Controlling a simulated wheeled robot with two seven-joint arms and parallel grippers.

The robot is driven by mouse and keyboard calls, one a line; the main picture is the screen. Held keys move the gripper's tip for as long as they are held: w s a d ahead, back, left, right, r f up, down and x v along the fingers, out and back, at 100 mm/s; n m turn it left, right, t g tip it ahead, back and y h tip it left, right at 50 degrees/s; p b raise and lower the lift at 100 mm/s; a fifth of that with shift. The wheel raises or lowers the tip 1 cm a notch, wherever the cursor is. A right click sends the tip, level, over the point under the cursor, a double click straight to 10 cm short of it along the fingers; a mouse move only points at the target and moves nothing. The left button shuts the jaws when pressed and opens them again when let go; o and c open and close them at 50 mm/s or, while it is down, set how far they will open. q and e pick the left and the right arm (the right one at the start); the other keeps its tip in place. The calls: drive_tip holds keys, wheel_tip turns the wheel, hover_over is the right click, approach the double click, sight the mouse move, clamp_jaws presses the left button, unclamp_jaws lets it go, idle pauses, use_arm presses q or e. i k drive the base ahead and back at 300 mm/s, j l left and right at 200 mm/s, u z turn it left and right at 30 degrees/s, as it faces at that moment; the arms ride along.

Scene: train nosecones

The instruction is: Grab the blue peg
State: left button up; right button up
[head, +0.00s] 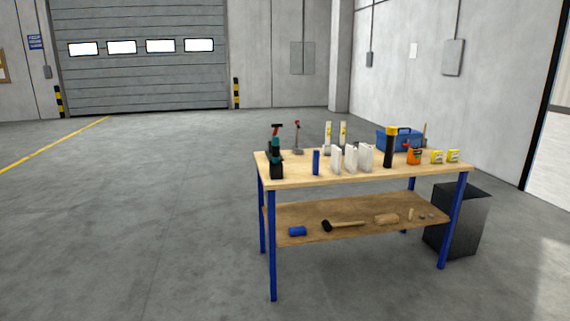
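A blue peg (316,162) stands upright on the top of the wooden workbench (300,177), near its left part in the head view. It is between a dark tool with a teal part (276,160) on its left and several white upright pieces (350,159) on its right. A short blue cylinder (297,231) lies on the lower shelf (330,219). Neither of my grippers shows in the head view.
A dark cabinet (456,220) stands at the bench's right. The floor in front and left is clear.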

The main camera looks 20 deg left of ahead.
sight(316, 152)
drive_tip(key=i+u, duration=0.25)
drive_tip(key=i, duration=0.25)
drive_tip(key=i+l+u, duration=0.3)
drive_tip(key=i, duration=0.15)
drive_tip(key=i+j+u, duration=0.1)
drive_tip(key=i+j, duration=0.2)
drive_tip(key=i, duration=0.45)
drive_tip(key=i+j, duration=0.2)
drive_tip(key=i, duration=0.5)
drive_tip(key=i+j+u, duration=0.15)
drive_tip(key=i, duration=0.6)
drive_tip(key=i+j+u, duration=0.1)
drive_tip(key=i+j, duration=0.15)
drive_tip(key=i, duration=0.5)
